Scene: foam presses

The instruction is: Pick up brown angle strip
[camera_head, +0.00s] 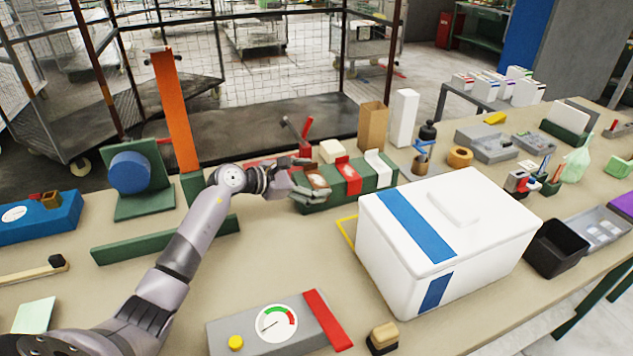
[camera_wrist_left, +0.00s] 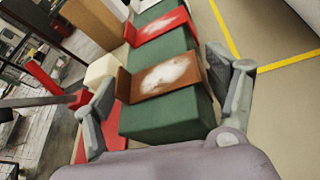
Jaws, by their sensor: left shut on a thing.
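The brown angle strip (camera_wrist_left: 165,78) lies across the near end of a green block (camera_wrist_left: 165,118), with a pale worn patch on its face. In the head view the strip (camera_head: 318,181) is partly hidden by my left gripper (camera_head: 305,180). In the left wrist view my left gripper (camera_wrist_left: 165,95) has one finger at each end of the strip and is shut on it. The strip still sits at the block, with no clear gap visible. A red strip (camera_head: 349,174) and a white strip (camera_head: 376,165) lie farther along the green block (camera_head: 335,200). My right gripper is not in view.
A large white box with a blue stripe (camera_head: 470,250) stands right of the block, over a yellow outline (camera_head: 346,231). A cardboard box (camera_head: 372,126) and white carton (camera_head: 403,118) stand behind. A gauge box (camera_head: 275,323) sits in front. The table between is clear.

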